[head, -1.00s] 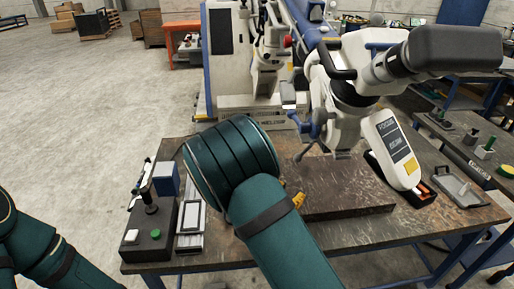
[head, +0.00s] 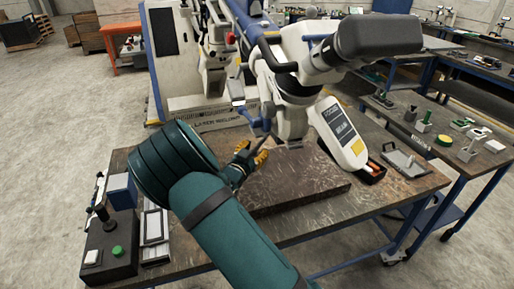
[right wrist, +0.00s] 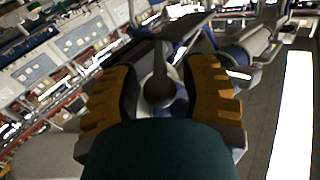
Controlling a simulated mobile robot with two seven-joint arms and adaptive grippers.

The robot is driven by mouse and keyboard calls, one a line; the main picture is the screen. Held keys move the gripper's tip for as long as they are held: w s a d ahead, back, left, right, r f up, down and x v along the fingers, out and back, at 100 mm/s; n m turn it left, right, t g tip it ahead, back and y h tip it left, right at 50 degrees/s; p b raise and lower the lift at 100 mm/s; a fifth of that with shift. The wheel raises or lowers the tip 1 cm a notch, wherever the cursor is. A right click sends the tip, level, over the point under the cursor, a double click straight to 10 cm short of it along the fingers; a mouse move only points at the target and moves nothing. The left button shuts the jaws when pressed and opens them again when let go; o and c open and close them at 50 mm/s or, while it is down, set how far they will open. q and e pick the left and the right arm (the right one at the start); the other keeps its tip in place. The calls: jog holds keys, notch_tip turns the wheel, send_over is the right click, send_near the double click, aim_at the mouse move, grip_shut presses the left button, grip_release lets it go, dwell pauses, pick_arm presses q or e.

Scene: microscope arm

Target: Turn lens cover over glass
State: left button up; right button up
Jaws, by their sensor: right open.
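The white microscope (head: 296,85) with its dark head stands at the back of the workbench. Under its head are a blue joint and a thin lever (head: 262,118), close to my right gripper (head: 251,153). In the right wrist view, my right gripper (right wrist: 161,78) is open, its orange ridged fingers on either side of a dark rounded knob (right wrist: 160,90). A dark flat piece (right wrist: 178,32) lies above the knob; I cannot tell whether it is the lens cover. No finger contact is clear. The glass is not identifiable. My left gripper is out of view.
A dark raised slab (head: 292,190) lies on the workbench (head: 225,228) below the gripper. A box with a green button (head: 112,258) stands at the left. A grey tray (head: 405,163) lies at the right edge. A second bench stands further right.

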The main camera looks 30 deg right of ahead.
jog(key=shift+x, duration=0.95)
grip_shut()
